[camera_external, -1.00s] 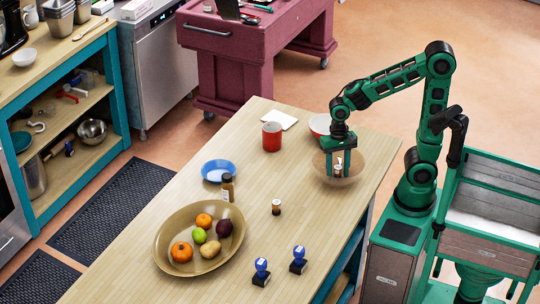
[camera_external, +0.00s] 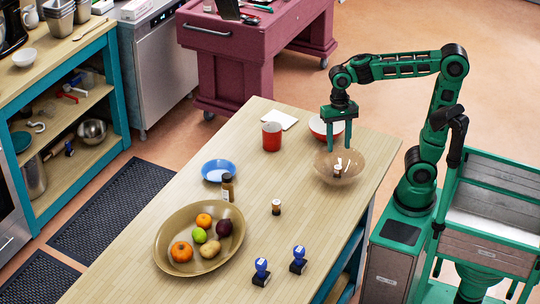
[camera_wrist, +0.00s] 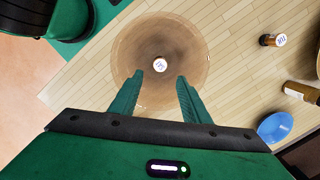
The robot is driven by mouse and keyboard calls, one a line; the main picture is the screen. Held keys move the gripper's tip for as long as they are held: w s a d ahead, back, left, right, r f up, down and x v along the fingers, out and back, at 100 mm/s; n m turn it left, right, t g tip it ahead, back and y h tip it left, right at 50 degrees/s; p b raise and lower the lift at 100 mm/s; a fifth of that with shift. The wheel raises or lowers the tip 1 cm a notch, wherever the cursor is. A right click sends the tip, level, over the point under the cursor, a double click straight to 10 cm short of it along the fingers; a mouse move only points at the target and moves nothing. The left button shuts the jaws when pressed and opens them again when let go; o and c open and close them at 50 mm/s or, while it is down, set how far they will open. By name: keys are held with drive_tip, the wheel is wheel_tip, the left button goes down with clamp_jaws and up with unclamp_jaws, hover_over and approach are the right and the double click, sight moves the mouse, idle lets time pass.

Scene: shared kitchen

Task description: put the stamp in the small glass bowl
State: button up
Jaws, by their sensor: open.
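Two stamps with blue handles and dark bases stand near the table's front edge, a left stamp (camera_external: 261,272) and a right stamp (camera_external: 298,261). The small glass bowl (camera_external: 354,177), brownish and see-through, sits near the table's right side; it also shows in the wrist view (camera_wrist: 128,50). A small item with a white top (camera_wrist: 160,65) is inside it, seemingly a small brown jar. My gripper (camera_external: 340,144) is open and empty just above the bowl, fingers pointing down; its fingers also show in the wrist view (camera_wrist: 160,78). The stamps are outside the wrist view.

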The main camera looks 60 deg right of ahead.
drive_tip(key=s+d+f+n, duration=0.1)
drive_tip(key=s+d+f, duration=0.2)
drive_tip(key=d, duration=0.5)
drive_tip(key=s+d+f, duration=0.3)
drive_tip(key=s+d, duration=0.3)
drive_tip(key=d, duration=0.2)
drive_tip(key=s+d+f+n, duration=0.1)
drive_tip(key=s+d+f, duration=0.2)
drive_tip(key=d, duration=0.6)
drive_tip(key=shift+s+f+n+t+h, duration=0.1)
drive_tip(key=shift+s+n+t+h, duration=0.25)
drive_tip(key=shift+s, duration=0.3)
drive_tip(key=shift+a, duration=0.1)
